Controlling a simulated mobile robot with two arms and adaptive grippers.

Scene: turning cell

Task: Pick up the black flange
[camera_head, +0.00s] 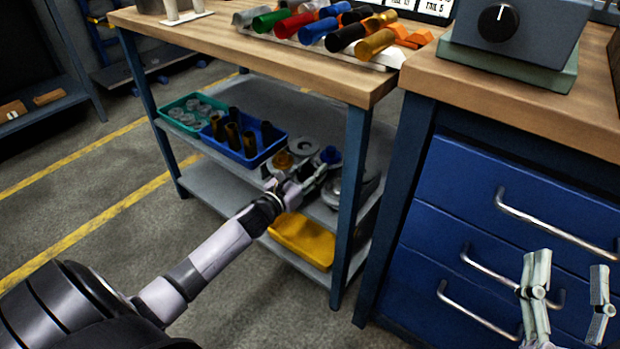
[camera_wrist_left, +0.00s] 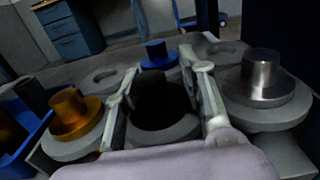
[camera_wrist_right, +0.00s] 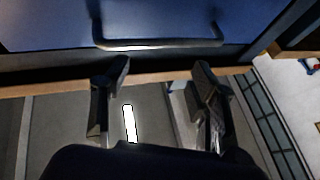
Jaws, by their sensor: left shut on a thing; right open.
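The black flange (camera_wrist_left: 160,97) is in the left wrist view, a dark round boss standing upright over a grey disc-like seat. My left gripper (camera_head: 305,182) reaches over the shelf of the wooden-topped bench. In the left wrist view its fingers stand on both sides of the black flange and are shut on it. I cannot tell whether the flange is clear of its seat. In the head view the gripper and wrist hide it. My right gripper (camera_head: 569,272) is open and empty in front of the blue drawers; its spread fingers also show in the right wrist view (camera_wrist_right: 161,72).
Close by are an orange flange (camera_wrist_left: 70,112), a blue flange (camera_wrist_left: 155,55) and a steel flange (camera_wrist_left: 262,78). A blue bin (camera_head: 243,158) with dark cylinders and a green bin (camera_head: 172,104) stand left. A yellow tray (camera_head: 303,243) is below. The bench leg (camera_head: 350,190) is close on the right.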

